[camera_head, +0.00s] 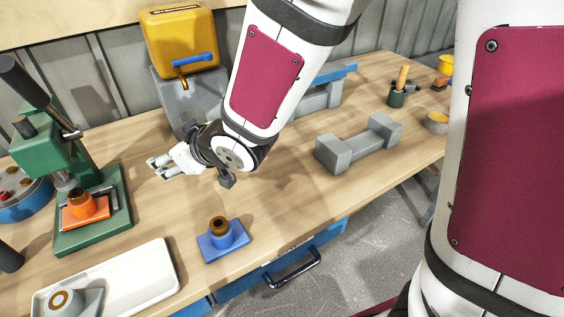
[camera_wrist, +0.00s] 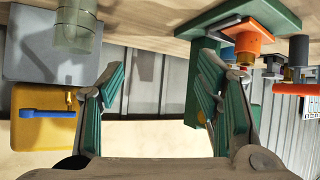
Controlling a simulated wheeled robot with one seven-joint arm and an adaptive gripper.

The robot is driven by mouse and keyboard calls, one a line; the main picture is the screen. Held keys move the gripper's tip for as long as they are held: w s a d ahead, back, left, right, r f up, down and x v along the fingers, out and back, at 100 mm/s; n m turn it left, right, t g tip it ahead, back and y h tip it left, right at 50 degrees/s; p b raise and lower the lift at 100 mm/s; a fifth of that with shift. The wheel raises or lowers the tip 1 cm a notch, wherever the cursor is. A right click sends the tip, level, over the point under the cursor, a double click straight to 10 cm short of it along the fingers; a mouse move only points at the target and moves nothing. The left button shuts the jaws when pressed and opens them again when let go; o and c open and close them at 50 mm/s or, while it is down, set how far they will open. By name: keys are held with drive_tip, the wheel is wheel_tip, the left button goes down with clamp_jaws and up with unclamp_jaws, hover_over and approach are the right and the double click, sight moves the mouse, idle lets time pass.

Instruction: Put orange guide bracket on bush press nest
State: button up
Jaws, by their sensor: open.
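The orange guide bracket (camera_head: 84,208) sits upright on the base of the green press (camera_head: 118,222), under its ram, with a brown bush at its top. A grey metal piece lies close beside it; the nest surface under the bracket is mostly hidden. In the wrist view the bracket (camera_wrist: 248,42) appears upside down on the green press base (camera_wrist: 205,22). My gripper (camera_head: 157,169) is open and empty over the table, to the right of the press and apart from the bracket. Its two fingers (camera_wrist: 160,80) are spread in the wrist view.
A blue bracket with a bush (camera_head: 222,243) stands near the front edge. A white tray (camera_head: 135,268) holds a grey bracket (camera_head: 83,301). A yellow and grey machine (camera_head: 178,40) stands behind my gripper. A grey block fixture (camera_head: 357,148) is at right. Bare wood lies between.

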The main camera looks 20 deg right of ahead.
drive_tip(key=s+d+r+m+g+h, duration=0.1)
drive_tip(key=s+d+r+m+h, duration=0.15)
drive_tip(key=d, duration=0.65)
drive_tip(key=s+d+r+m+h, duration=0.2)
drive_tip(key=s+d+r+h, duration=0.15)
drive_tip(key=d, duration=0.55)
drive_tip(key=s+d+m+g, duration=0.2)
drive_tip(key=s+d, duration=0.1)
drive_tip(key=s, duration=0.7)
drive_tip(key=s+d+r+m+g, duration=0.1)
drive_tip(key=s+d+m+g, duration=0.1)
drive_tip(key=s, duration=0.9)
drive_tip(key=shift+d+g+h, duration=0.4)
drive_tip(key=shift+d+g, duration=0.3)
drive_tip(key=shift+d, duration=0.1)
